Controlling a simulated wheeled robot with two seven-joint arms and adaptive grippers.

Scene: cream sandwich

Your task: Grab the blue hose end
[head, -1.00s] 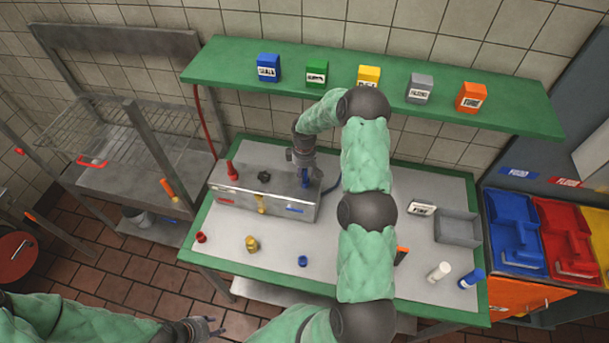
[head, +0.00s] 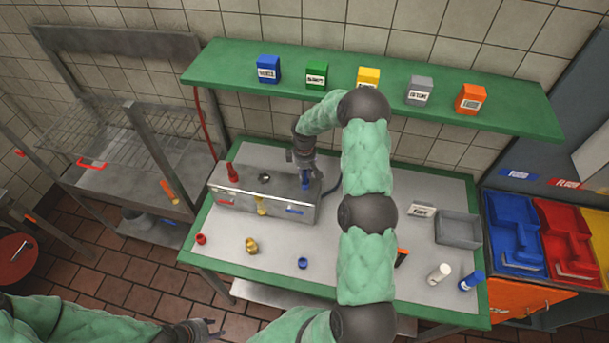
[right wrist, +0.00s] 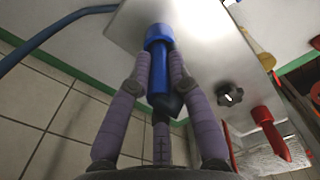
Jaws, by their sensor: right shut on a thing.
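The blue hose end (head: 305,181) stands at the right end of the top of a steel box (head: 262,202). My right gripper (head: 305,172) reaches down to it from above. The blue end stays upright against the box top. A dark blue hose (right wrist: 50,30) runs off beside the box. My left gripper (head: 212,330) is low at the left, in front of the table and away from the hose; its fingers are small and appear parted.
The box also carries a red hose end (head: 232,172) and a black knob (right wrist: 230,95). Red (head: 201,239), yellow (head: 252,246) and blue (head: 302,263) fittings lie on the table front. A green shelf (head: 420,65) with several coloured boxes hangs behind.

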